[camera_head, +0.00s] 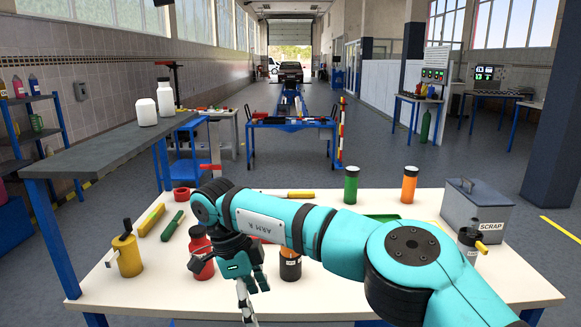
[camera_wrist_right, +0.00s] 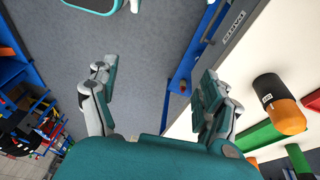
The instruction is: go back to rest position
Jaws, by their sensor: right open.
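My right arm comes in from the right in the head view and reaches across over the white worktable (camera_head: 340,302). My right gripper (camera_head: 236,270) hangs over the table's front part, between a red bottle (camera_head: 199,243) and a dark jar with an orange band (camera_head: 290,268). In the wrist view the fingers of my right gripper (camera_wrist_right: 157,97) are spread wide, with only grey floor and a blue table frame (camera_wrist_right: 180,85) between them; it holds nothing. A pale striped piece (camera_head: 247,305) shows below the gripper; I cannot tell what it is. My left gripper is not in view.
A green canister (camera_head: 351,186), orange canister (camera_head: 409,186) and grey SCRAP bin (camera_head: 476,212) stand behind and right. A grey bench (camera_head: 95,150) is at left.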

